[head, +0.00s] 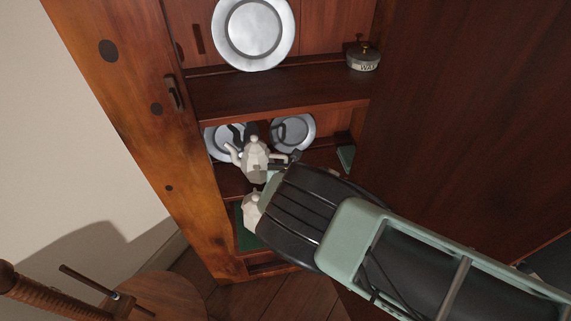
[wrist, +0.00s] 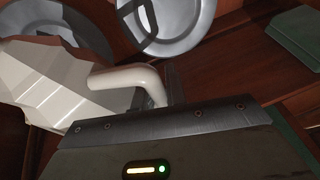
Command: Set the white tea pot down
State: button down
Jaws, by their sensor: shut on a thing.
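The white tea pot (head: 256,166) is faceted and looks upright, with its spout to the left. It is at the opening of the middle shelf (head: 231,182), and I cannot tell whether its base touches the board. My gripper (head: 291,160) is shut on its handle at the right side. In the wrist view the pot's body (wrist: 65,85) fills the left, and its handle (wrist: 125,78) runs into the jaws (wrist: 172,88). The fingertips are mostly hidden.
Pewter plates (head: 294,131) stand behind the pot. Another white pot (head: 251,212) is below on a green surface (head: 246,238). A large plate (head: 253,34) and a lidded pot (head: 362,57) are on the shelf above. A green box (head: 346,158) is at right.

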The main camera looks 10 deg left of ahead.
jog(key=shift+f, duration=0.6)
jog(key=shift+f, duration=0.15)
jog(key=c, duration=1.4)
grip_release()
jog(key=shift+c, duration=0.2)
jog(key=shift+s, duration=0.1)
jog(key=v, duration=1.2)
